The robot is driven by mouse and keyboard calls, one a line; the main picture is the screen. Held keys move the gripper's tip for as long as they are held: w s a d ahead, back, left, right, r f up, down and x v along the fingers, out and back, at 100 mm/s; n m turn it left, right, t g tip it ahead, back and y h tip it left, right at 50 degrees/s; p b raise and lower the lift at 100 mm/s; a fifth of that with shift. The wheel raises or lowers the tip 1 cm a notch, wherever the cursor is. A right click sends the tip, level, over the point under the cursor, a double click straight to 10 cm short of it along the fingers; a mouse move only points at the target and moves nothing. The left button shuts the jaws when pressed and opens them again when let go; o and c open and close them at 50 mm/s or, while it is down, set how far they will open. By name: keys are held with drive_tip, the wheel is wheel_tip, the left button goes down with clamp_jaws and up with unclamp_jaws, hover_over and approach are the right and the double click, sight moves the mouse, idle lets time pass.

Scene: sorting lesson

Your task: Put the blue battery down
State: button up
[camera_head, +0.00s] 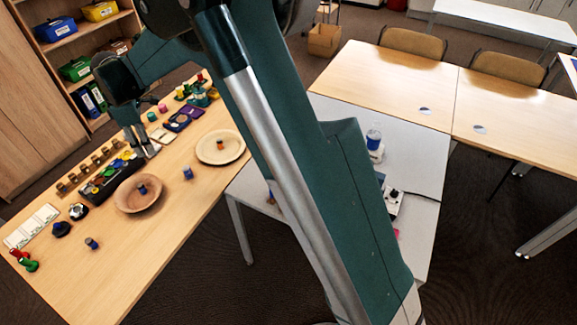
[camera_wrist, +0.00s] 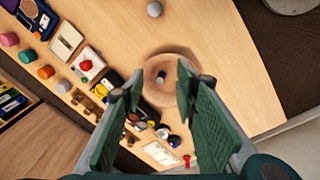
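A small blue battery (camera_head: 143,189) stands upright in the round brown wooden dish (camera_head: 124,207) on the long wooden table. The wrist view shows the battery (camera_wrist: 161,77) in the dish (camera_wrist: 172,57), between the fingertips in the picture. My gripper (camera_head: 146,148) is above the table, behind the dish in the head view. In the wrist view my gripper (camera_wrist: 159,72) has its two green fingers wide apart with nothing held. Another blue battery (camera_head: 187,173) stands on the bare table right of the dish.
A paler dish (camera_head: 236,153) holds an orange-and-dark battery (camera_head: 220,145). Another battery (camera_head: 91,243) stands near the table's front. Bare wood lies in front of the brown dish.

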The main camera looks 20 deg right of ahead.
drive_tip(key=s+d+r+m+t, duration=0.1)
drive_tip(key=s+d+r+m, duration=0.2)
drive_tip(key=s+d+r, duration=0.5)
drive_tip(key=s+d+r+m+t, duration=0.1)
drive_tip(key=s+d+r+m, duration=0.15)
drive_tip(key=d, duration=0.85)
drive_tip(key=s+d+r+m+t, duration=0.1)
drive_tip(key=s+d+r+m, duration=0.4)
drive_tip(key=d, duration=0.5)
drive_tip(key=s+d+f+m+t, duration=0.1)
drive_tip(key=s+d+m, duration=0.3)
drive_tip(key=s+d, duration=0.5)
drive_tip(key=s+d+f+m+t, duration=0.2)
drive_tip(key=s+d+m, duration=0.2)
drive_tip(key=s+d, duration=0.5)
drive_tip(key=shift+s, duration=2.35)
drive_tip(key=shift+o, duration=0.6)
drive_tip(key=shift+w+a+r, duration=0.1)
drive_tip(key=shift+a, duration=0.05)
